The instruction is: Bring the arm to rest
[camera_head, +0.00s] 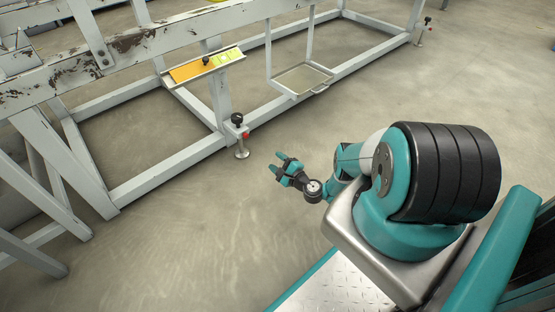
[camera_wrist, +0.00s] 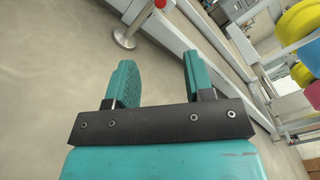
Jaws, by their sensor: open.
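My gripper (camera_head: 279,165) is teal and black and hangs over bare floor, well clear of the grey machine frame (camera_head: 150,183). In the wrist view my gripper (camera_wrist: 156,80) shows two teal fingers spread apart with nothing between them. My arm is bent out over the front of my base in the head view. No part of the gripper touches anything.
A levelling foot with a red part (camera_head: 241,140) stands on the floor beyond the gripper. A sloped tray with orange and yellow-green pieces (camera_head: 203,66) and a hanging metal tray (camera_head: 301,79) are on the frame. Colored rolls (camera_wrist: 298,22) show at right. Floor around the gripper is free.

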